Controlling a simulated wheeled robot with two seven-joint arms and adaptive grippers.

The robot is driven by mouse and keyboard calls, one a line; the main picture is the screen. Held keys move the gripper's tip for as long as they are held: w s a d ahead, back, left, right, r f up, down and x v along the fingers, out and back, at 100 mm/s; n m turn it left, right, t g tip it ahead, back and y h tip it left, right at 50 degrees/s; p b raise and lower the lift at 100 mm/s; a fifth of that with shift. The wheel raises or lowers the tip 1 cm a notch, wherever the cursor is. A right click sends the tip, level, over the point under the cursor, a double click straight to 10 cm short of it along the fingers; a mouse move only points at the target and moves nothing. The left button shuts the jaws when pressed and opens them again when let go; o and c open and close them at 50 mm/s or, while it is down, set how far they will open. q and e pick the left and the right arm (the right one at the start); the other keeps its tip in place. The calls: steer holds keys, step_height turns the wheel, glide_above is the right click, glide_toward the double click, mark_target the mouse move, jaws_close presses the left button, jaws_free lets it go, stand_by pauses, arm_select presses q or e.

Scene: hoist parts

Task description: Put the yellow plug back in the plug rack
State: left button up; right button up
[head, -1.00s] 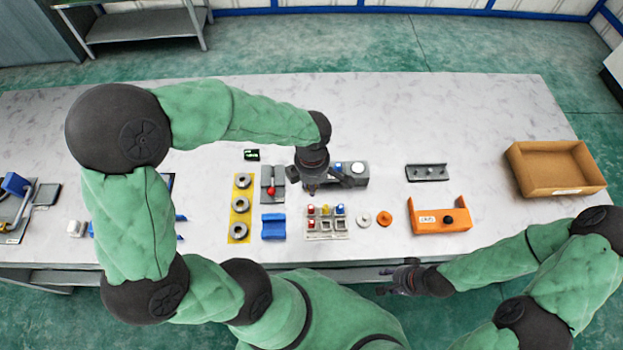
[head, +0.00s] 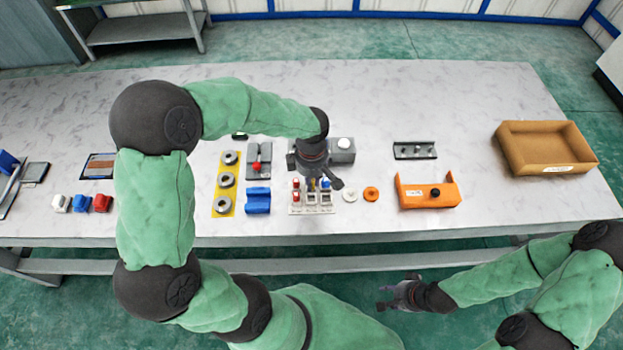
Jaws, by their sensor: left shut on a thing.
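The plug rack (head: 298,210) is a pale block with several square pockets near the table's front edge. My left gripper (head: 313,181) points down over its back row and is shut on the yellow plug (head: 313,184), a small upright piece between a red plug (head: 296,184) and a blue plug (head: 326,183). The fingers partly hide the yellow plug, and I cannot tell whether its lower end is inside a pocket. My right gripper (head: 382,297) is empty, looks open, and hangs in front of the table, far from the rack.
A blue cradle (head: 257,200) and a yellow strip with rings (head: 217,210) lie left of the rack. White (head: 350,196) and orange (head: 371,194) discs and an orange bracket (head: 428,199) lie right. A grey block with a button (head: 342,155) stands behind the gripper.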

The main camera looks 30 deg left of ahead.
arm_select(q)
step_height(320, 180, down, 3)
steer(key=shift+f+b, duration=0.15)
steer(key=shift+b, duration=0.7)
steer(key=shift+f+b, duration=1)
steer(key=shift+f, duration=0.05)
steer(key=shift+b, duration=0.4)
steer(key=shift+f+b, duration=1)
steer(key=shift+b, duration=0.05)
stand_by(1.4)
steer(key=o, duration=0.9)
steer(key=shift+r, duration=0.1)
